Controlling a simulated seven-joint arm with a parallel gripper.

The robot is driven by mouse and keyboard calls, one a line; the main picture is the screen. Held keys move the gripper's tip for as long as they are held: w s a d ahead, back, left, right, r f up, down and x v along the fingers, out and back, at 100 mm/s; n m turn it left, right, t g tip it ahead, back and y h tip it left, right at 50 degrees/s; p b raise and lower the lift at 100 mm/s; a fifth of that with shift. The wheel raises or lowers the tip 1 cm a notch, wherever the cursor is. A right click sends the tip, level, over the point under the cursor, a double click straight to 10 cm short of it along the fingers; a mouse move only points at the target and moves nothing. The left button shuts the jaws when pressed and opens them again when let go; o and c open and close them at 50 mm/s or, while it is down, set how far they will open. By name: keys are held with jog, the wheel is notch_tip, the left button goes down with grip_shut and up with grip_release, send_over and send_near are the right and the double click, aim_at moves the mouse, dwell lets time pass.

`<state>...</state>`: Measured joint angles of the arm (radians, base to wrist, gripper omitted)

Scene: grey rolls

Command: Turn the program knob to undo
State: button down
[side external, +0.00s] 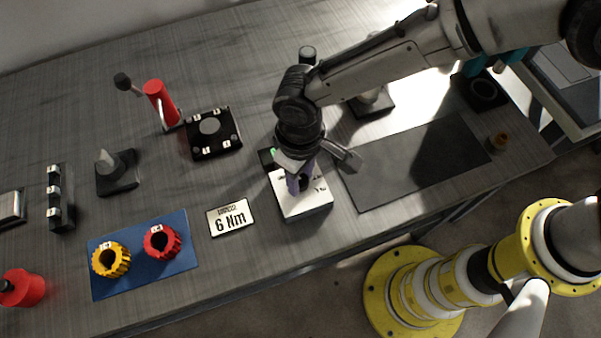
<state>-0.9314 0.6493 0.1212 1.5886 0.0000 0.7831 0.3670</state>
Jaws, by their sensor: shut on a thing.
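A small box with a white top panel (305,206) stands near the front edge of the bench, with black marks on its face and a dark rear part with a small green light (273,153). My gripper (299,186) points down over the back half of the white panel. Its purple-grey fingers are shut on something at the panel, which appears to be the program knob. The fingers hide the knob, so its pointing direction cannot be seen. The marks on the panel are too small to read and partly covered.
A "6 Nm" card (231,218) lies left of the box. A blue mat (180,264) holds a yellow ring (112,270) and a red ring (173,248). A black plate (213,148) with a round disc lies behind. A dark flat mat (415,165) lies clear to the right.

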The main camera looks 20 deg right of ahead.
aim_at(301, 180)
jog(key=shift+r+n, duration=0.1)
jog(key=shift+n, duration=1.6)
jog(key=c, duration=0.5)
grip_release()
notch_tip(301, 180, up, 14)
jog(key=shift+f, duration=0.1)
